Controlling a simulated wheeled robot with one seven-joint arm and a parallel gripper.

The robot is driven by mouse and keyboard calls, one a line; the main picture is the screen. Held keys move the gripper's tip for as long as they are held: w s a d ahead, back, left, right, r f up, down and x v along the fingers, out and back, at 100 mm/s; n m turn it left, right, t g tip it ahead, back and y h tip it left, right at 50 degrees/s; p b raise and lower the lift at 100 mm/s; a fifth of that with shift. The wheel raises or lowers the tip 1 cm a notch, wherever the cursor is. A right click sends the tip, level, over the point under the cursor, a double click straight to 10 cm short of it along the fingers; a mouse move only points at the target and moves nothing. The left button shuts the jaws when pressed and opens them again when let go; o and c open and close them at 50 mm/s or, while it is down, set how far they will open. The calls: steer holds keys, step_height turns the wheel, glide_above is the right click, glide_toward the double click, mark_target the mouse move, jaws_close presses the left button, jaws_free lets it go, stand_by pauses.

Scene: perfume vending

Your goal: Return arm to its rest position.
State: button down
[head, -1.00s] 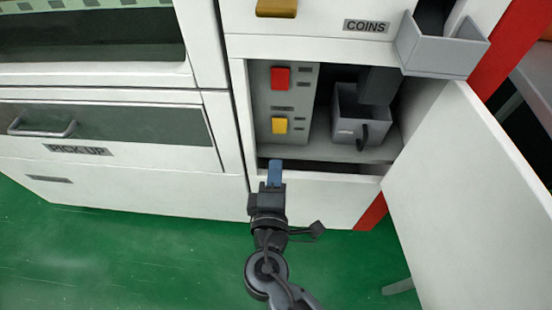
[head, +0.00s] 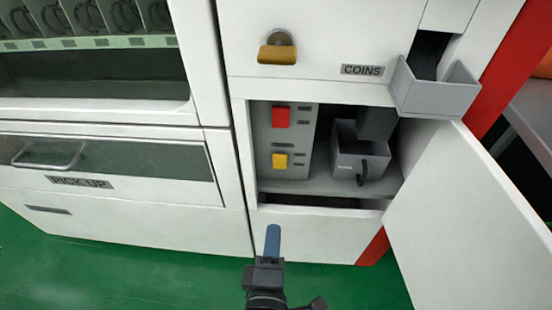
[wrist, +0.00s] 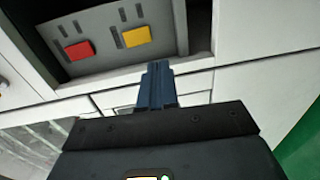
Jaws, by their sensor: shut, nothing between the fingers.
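My gripper (head: 273,240) is in front of the white lower panel of the vending machine, below the open compartment, with its blue fingers together and nothing held. In the wrist view, the shut fingers (wrist: 157,85) point toward the compartment's lower edge. My forearm runs out of the bottom of the head view, so most of the arm is hidden there.
The open compartment holds a panel with a red button (head: 281,117) and a yellow button (head: 281,160), and a grey coin box (head: 358,163). The white door (head: 470,215) stands open at right. A coin tray (head: 433,90) juts out above. Green floor (head: 130,265) is clear at lower left.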

steer(key=s+d+f+m+g+y, duration=0.1)
steer(key=s+d+f+m+g, duration=0.15)
steer(key=s+d, duration=0.55)
steer(key=s+d+f+m+g+y, duration=0.1)
steer(key=s+d+f+m+g, duration=0.2)
steer(key=s+d, duration=0.4)
steer(key=s+d+r+m+t+h, duration=0.15)
steer(key=s+d+r+m, duration=0.25)
steer(key=s+r+m, duration=0.45)
steer(key=s+d+r+m+t, duration=0.2)
steer(key=s+d+r+m, duration=0.25)
steer(key=r, duration=0.65)
step_height(320, 180, up, 19)
steer(key=p, duration=1.9)
steer(key=shift+a+n+p, duration=0.15)
steer(key=shift+n+p, duration=0.25)
steer(key=shift+n, duration=0.05)
stand_by(1.4)
